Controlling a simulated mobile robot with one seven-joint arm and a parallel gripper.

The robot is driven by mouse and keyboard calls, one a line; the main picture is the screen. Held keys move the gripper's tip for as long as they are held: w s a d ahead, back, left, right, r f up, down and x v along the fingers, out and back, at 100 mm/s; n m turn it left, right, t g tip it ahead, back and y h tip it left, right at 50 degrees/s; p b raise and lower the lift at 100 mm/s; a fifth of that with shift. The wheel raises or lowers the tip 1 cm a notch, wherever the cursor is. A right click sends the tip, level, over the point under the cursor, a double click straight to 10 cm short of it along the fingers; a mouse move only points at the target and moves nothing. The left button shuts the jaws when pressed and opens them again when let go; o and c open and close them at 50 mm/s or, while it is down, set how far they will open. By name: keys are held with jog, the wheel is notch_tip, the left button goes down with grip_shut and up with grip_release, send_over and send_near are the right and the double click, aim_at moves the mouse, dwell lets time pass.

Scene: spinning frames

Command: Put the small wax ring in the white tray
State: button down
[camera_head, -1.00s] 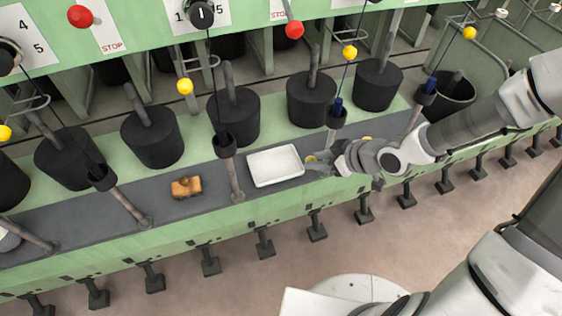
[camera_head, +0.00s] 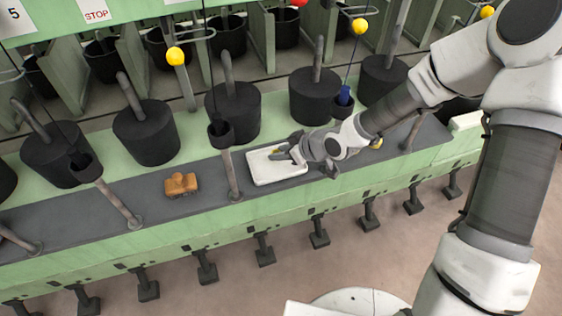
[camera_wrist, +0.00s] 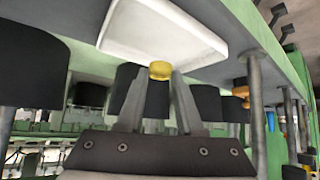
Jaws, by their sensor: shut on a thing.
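The white tray (camera_head: 272,177) lies on the grey strip of the bench, and it fills the top of the wrist view (camera_wrist: 150,30). My gripper (camera_head: 284,151) is over the right part of the tray. In the wrist view its two fingers (camera_wrist: 160,92) are shut on the small yellow wax ring (camera_wrist: 160,69), held at the fingertips. A bit of the ring's yellow shows in the head view (camera_head: 275,152). I cannot tell the exact gap between ring and tray floor.
A brown wooden object (camera_head: 181,185) lies left of the tray. A dark upright rod (camera_head: 229,172) stands close to the tray's left edge. Black cans (camera_head: 234,114) line the back. Another yellow piece (camera_head: 377,143) lies to the right, beside my arm.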

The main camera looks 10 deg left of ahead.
aim_at(281, 168)
jog(key=shift+f+b, duration=0.55)
jog(key=shift+f, duration=1.1)
jog(key=shift+f, duration=0.25)
jog(key=c, duration=0.6)
grip_release()
jog(key=shift+r, duration=0.1)
jog(key=shift+o, duration=0.2)
jog(key=shift+r, duration=0.15)
jog(key=shift+d+r, duration=0.1)
jog(key=shift+r, duration=0.1)
jog(key=p+v, duration=0.5)
jog(key=v, duration=0.6)
jog(key=shift+s+d+r+p, duration=0.15)
jog(key=shift+s+d+p, duration=0.1)
jog(key=shift+p, duration=0.15)
